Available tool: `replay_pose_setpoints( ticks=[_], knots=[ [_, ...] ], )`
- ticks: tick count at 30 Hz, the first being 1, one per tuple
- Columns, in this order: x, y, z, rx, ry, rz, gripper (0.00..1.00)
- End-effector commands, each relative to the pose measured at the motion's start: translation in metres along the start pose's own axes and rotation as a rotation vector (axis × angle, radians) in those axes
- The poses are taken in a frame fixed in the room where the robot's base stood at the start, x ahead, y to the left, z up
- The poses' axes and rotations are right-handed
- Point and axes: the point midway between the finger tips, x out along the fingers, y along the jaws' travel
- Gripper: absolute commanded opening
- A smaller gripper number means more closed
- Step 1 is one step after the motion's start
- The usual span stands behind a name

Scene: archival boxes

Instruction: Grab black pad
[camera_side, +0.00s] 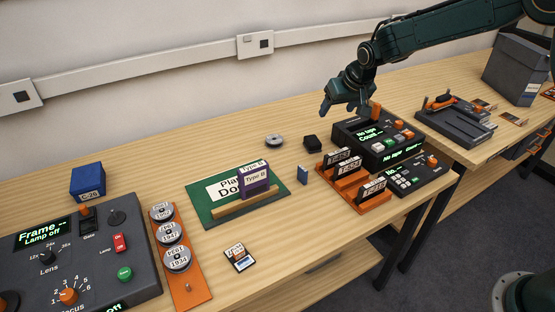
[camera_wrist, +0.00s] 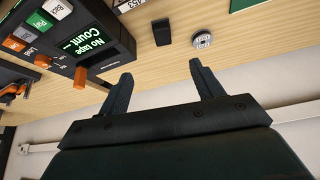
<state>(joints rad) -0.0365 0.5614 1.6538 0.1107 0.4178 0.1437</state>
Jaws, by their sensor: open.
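A small black pad (camera_side: 312,143) lies on the wooden table, left of the black tape counter device. In the wrist view the black pad (camera_wrist: 161,32) lies near the top, beyond the fingertips and roughly between their lines. My gripper (camera_side: 341,107) is above the back of the table, over and slightly right of the pad in the side view. In the wrist view my gripper (camera_wrist: 160,72) has its two fingers spread apart with nothing between them.
A round metal reel (camera_side: 274,141) lies left of the pad. The tape counter (camera_side: 368,137) with an orange knob stands close on the right. The wall is behind.

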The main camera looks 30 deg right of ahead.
Motion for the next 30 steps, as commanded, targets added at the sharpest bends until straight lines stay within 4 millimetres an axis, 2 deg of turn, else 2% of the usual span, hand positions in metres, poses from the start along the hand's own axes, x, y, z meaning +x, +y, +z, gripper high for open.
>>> replay_pose_setpoints(
  ticks=[1, 3, 9, 22, 30],
  knots=[
    [0.016, -0.002, -0.001, 0.002, -0.002, 0.003, 0.66],
    [0.033, -0.004, -0.002, 0.006, -0.001, 0.006, 0.66],
    [0.063, -0.006, -0.003, 0.013, 0.004, 0.012, 0.66],
    [0.075, -0.007, -0.003, 0.014, 0.005, 0.013, 0.66],
    [0.103, -0.006, -0.003, 0.014, 0.004, 0.014, 0.66]
  ],
)
